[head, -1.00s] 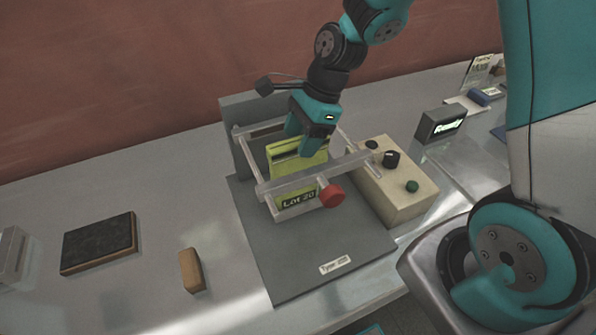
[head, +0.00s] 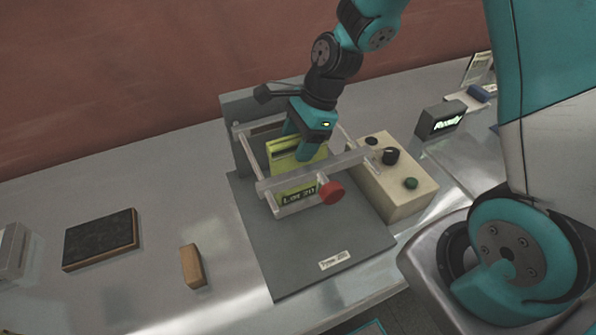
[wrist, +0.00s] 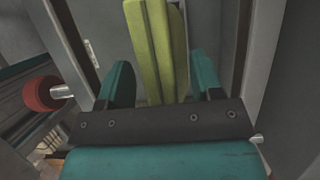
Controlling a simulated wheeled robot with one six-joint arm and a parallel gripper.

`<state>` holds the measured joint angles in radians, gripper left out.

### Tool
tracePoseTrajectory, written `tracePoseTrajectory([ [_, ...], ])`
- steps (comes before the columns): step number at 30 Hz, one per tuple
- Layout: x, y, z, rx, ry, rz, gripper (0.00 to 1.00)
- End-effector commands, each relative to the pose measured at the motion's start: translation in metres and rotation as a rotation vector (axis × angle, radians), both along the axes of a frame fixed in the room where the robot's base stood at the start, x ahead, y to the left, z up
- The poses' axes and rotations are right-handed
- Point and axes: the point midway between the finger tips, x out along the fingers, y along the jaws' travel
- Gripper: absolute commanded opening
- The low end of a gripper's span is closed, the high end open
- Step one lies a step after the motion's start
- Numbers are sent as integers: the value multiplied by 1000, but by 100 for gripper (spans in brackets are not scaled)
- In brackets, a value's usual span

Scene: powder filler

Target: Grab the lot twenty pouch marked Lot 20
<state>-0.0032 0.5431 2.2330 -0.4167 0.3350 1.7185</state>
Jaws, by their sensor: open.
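The yellow-green pouch marked Lot 20 (head: 292,177) stands upright inside the frame of the filler machine (head: 318,172). Its dark label shows low on its front, behind the front bar. My gripper (head: 298,150) is at the pouch's upper part, coming from above and behind. In the wrist view the pouch (wrist: 158,45) rises between the two teal fingers of my gripper (wrist: 160,85), with a visible gap on each side. The fingers are open. The pouch's lower end is hidden there by the gripper body.
A red knob (head: 331,192) sits on the front bar. A beige control box (head: 395,180) with knobs stands to the right, near a Ready display (head: 440,119). A dark pad (head: 100,239) and a wooden block (head: 192,265) lie at left, with bare bench between.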

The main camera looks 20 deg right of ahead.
Motion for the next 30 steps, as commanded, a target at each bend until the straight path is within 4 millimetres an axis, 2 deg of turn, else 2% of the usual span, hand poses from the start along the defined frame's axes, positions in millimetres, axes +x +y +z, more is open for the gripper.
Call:
tracePoseTrajectory([
  [4, 0, 0, 0, 0, 0, 0, 60],
  [5, 0, 0, 0, 0, 0, 0, 55],
  [12, 0, 0, 0, 0, 0, 0, 0],
  [23, 0, 0, 2, 0, -1, 0, 0],
  [26, 0, 0, 7, 0, -2, -1, 0],
  [30, 1, 0, 26, 1, -6, 0, 0],
])
